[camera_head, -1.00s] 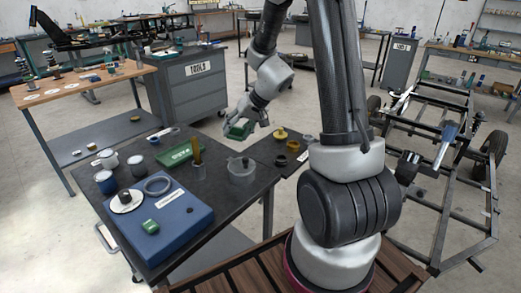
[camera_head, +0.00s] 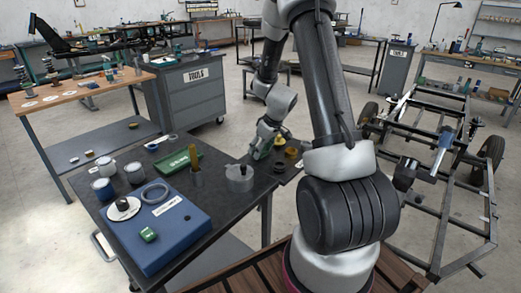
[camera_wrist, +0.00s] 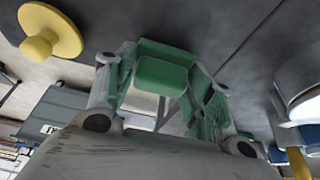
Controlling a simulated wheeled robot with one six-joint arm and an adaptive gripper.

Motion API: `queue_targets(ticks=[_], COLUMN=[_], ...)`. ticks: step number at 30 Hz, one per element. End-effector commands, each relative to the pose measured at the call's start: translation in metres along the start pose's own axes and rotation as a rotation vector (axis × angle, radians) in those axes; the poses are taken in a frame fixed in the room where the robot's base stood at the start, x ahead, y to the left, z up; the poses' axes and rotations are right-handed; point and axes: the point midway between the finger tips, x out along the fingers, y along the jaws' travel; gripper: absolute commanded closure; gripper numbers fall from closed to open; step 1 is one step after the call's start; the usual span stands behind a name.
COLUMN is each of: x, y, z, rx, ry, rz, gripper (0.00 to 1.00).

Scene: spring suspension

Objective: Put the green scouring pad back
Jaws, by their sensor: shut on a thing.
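My gripper (camera_head: 260,152) is over the far right part of the dark table, shut on the green scouring pad (camera_wrist: 163,76). In the wrist view the pad sits between the fingers, and they partly hide it. In the head view only a sliver of green shows at the fingertips, and I cannot tell whether the pad touches the table. A green tray (camera_head: 176,160) lies to the left.
Cans (camera_head: 134,172), a grey ring (camera_head: 155,193) and an upright brown-handled tool (camera_head: 194,158) occupy the left part.

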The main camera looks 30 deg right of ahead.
Motion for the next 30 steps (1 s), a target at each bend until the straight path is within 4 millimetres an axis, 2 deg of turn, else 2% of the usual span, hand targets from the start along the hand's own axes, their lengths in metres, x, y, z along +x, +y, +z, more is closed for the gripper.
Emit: queue_targets(ticks=[11,12,15,25,30], x=[0.006,0.006,0.006,0.004,-0.017], y=[0.0,0.0,0.0,0.0,0.0], z=[0.003,0.002,0.002,0.002,0.001], rx=[0.0,0.0,0.0,0.0,0.0], ry=[0.001,0.001,0.001,0.001,0.003], rz=[0.001,0.001,0.001,0.001,0.002], gripper=[0.7,0.4,0.26,0.26,0.26])
